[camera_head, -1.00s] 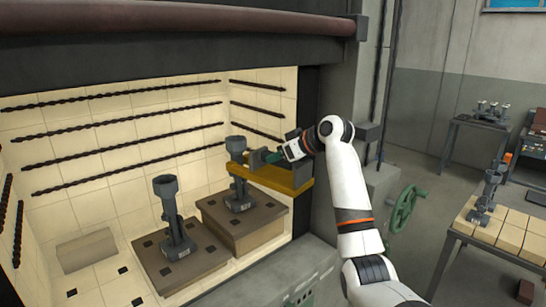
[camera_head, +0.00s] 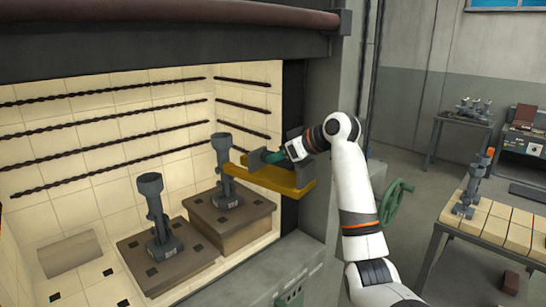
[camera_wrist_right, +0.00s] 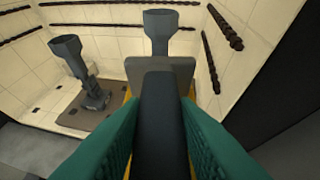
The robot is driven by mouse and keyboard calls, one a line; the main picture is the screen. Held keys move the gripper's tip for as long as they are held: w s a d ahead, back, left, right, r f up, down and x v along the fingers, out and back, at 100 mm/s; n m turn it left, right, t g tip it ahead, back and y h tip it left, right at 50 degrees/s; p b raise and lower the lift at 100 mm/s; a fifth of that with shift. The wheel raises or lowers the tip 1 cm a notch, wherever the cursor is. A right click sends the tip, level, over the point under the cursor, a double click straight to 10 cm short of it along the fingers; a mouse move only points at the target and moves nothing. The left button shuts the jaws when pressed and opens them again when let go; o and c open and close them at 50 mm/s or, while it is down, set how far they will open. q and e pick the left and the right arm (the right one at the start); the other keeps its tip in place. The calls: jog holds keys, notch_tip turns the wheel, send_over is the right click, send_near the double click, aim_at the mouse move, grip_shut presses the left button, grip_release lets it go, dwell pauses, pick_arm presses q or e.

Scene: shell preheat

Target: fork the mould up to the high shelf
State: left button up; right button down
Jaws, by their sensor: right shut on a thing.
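My right gripper (camera_head: 274,156) is shut on the dark handle (camera_wrist_right: 160,125) of a fork with yellow tines (camera_head: 280,180). The fork is level at the right side of the furnace opening, its tine ends pointing left. A grey mould (camera_head: 222,160) with a cup-shaped top stands upright on the taller brown block at the right. The tine ends overlap its stem in the head view; I cannot tell whether they touch. In the wrist view the fork's upright plate hides its lower part. A second grey mould (camera_head: 157,215) stands on the lower block (camera_head: 135,250). My left gripper is out of view.
The tiled furnace has dark heating coils (camera_head: 110,120) along its walls and a dark frame at the right. A green handwheel (camera_head: 395,203) is beside my right arm. A tiled table (camera_head: 500,225) at the right bears another grey piece (camera_head: 464,200).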

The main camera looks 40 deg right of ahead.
aim_at(309, 166)
jog(key=shift+s, duration=0.25)
jog(key=shift+s+d+b, duration=0.3)
jog(key=shift+s+b, duration=0.1)
jog(key=shift+s, duration=0.55)
jog(key=shift+s+d+b, duration=0.25)
jog(key=shift+s+b, duration=0.1)
jog(key=shift+s, duration=0.55)
jog(key=shift+s+d+r, duration=0.1)
jog(key=shift+s, duration=0.45)
jog(key=shift+s+d+b, duration=0.1)
jog(key=shift+s+b, duration=0.25)
jog(key=shift+s+d+b, duration=0.25)
jog(key=shift+s+b, duration=0.1)
jog(key=shift+s, duration=0.5)
jog(key=shift+s+d+b, duration=0.2)
jog(key=shift+s+b, duration=0.15)
jog(key=shift+s, duration=0.85)
jog(key=shift+d, duration=0.1)
